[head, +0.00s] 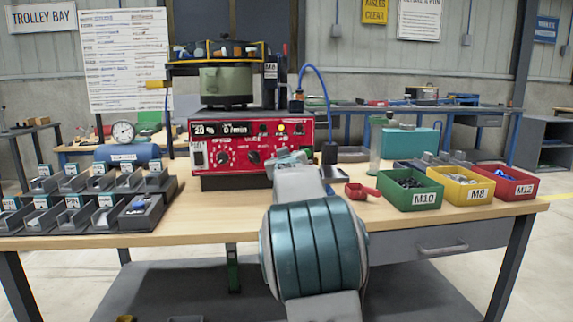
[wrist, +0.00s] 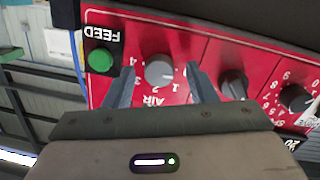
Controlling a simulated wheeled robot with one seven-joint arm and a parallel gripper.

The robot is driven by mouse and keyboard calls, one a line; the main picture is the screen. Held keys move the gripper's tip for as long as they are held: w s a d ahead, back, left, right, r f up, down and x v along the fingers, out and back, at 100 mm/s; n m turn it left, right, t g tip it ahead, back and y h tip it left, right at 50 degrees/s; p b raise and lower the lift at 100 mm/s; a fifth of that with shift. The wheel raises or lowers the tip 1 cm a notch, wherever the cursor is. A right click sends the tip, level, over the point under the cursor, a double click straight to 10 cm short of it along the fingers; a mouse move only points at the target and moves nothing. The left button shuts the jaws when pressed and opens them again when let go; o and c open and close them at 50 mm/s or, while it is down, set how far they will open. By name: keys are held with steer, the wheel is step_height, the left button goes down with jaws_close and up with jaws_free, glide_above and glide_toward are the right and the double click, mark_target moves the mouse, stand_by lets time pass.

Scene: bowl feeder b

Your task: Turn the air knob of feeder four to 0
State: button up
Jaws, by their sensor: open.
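The feeder's red control panel (head: 250,132) stands at the middle of the bench under the bowl (head: 226,86). In the wrist view, which shows the panel upside down, a round grey knob (wrist: 159,70) sits above the word AIR, with numbers around it. Its pointer setting cannot be made out. My gripper (wrist: 160,84) is open, with one finger on each side of this knob. Whether the fingers touch it cannot be told. In the head view my gripper (head: 289,160) is at the panel's right part and covers the air knob. No feeder number is readable.
A green FEED button (wrist: 99,60) is beside one finger, and a dark knob (wrist: 233,84) is beside the other. A red scoop (head: 362,191) and green, yellow and red bins (head: 412,197) are at right. Labelled grey trays (head: 88,200) are at left.

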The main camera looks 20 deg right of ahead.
steer(key=f+p+v, duration=0.1)
steer(key=p+v, duration=0.2)
steer(key=v, duration=1)
steer(key=shift+r, duration=0.45)
steer(key=shift+s, duration=0.15)
steer(key=shift+a, duration=0.1)
steer(key=s+a+r+g+y+p, duration=0.65)
steer(key=s+a+p, duration=0.65)
steer(key=p, duration=0.8)
steer(key=s+a+r+g+p, duration=0.1)
steer(key=s+r+g+p, duration=0.2)
steer(key=s+p, duration=0.4)
steer(key=s+a+r+g+p, duration=0.2)
steer(key=s+p, duration=0.5)
steer(key=s, duration=0.5)
steer(key=shift+a+r+n+g+h, duration=0.2)
steer(key=shift+r+n+g+h, duration=0.15)
steer(key=shift+r+g, duration=0.55)
